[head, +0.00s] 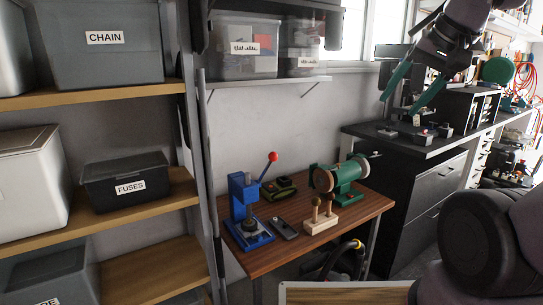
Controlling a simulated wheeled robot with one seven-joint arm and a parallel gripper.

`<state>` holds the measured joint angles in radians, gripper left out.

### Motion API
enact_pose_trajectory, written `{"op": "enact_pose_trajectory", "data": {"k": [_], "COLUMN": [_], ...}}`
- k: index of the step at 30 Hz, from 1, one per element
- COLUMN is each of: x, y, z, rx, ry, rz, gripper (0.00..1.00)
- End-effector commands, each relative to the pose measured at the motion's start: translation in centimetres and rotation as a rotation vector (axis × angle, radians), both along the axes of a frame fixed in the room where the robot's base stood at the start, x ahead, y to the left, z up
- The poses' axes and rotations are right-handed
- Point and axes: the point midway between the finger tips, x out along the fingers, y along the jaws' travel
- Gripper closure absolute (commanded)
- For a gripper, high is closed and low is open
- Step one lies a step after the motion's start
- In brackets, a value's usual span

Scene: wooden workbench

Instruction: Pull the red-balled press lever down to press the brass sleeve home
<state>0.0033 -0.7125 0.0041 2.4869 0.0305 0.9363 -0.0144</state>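A blue press (240,195) stands on the left part of the wooden workbench (290,255). Its lever (267,170) slants up to the right and ends in a red ball (273,156). The lever is raised. A small cylindrical part (249,226) sits on the press base under the ram; I cannot tell for sure that it is the brass sleeve. My gripper (399,105) is high at the upper right, well apart from the press and lever. Its two green fingers are spread with nothing between them.
A green bench grinder (340,178), a wooden block with pegs (321,222), a dark flat piece (284,228) and a dark green-yellow item (279,188) share the bench. Shelves with bins (127,182) stand left. A wall shelf (265,80) hangs above. A dark counter (390,145) is behind right.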

Motion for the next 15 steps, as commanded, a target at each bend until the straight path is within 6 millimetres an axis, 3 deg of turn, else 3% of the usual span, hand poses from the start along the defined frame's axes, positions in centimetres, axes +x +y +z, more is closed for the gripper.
{"op": "enact_pose_trajectory", "data": {"k": [15], "x": [8.8], "y": [11.6], "z": [-7.4], "rx": [0.555], "ry": [0.579], "rz": [-0.009], "gripper": [0.27]}}
